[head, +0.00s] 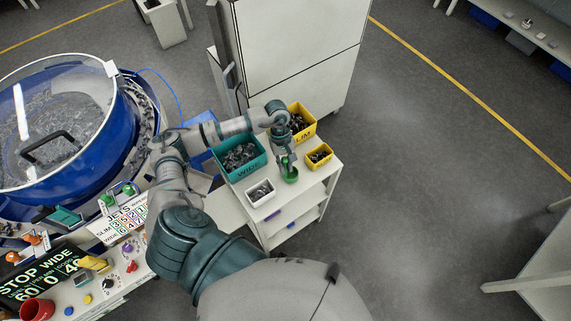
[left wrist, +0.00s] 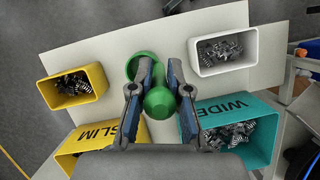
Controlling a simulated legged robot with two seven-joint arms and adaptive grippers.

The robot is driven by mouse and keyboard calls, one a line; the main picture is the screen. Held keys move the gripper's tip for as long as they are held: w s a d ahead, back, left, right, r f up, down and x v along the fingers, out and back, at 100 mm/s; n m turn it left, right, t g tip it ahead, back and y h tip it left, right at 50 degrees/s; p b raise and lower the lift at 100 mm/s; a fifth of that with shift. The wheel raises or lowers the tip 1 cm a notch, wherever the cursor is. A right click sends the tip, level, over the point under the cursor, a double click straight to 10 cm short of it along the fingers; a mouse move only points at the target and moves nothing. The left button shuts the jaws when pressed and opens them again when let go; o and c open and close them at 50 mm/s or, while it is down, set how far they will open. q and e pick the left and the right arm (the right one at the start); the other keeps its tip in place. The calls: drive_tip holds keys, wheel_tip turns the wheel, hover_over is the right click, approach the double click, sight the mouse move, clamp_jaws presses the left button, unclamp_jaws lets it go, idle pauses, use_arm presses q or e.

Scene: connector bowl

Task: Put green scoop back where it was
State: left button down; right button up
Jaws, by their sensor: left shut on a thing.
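The green scoop (head: 291,175) is at the cart top (head: 263,211), between the small white bin and the small yellow bin. In the left wrist view its round green grip end (left wrist: 159,103) is between my finger pads and its cup (left wrist: 142,66) lies just beyond the fingertips. My left gripper (head: 286,160) points down and is shut on the scoop; it also shows in the left wrist view (left wrist: 161,72). I cannot tell whether the cup touches the cart top. My right gripper is not in view.
A teal WIDE bin (head: 255,166), a large yellow SLIM bin (head: 307,126), a small yellow bin (head: 319,165) and a small white bin (head: 258,203) hold dark metal parts around the scoop. A tall white cabinet (head: 293,55) stands behind the cart. Open floor lies right.

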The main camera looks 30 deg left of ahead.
use_arm(q)
drive_tip(key=shift+f, duration=0.4)
drive_tip(key=shift+f, duration=0.1)
drive_tip(key=c, duration=1.1)
unclamp_jaws()
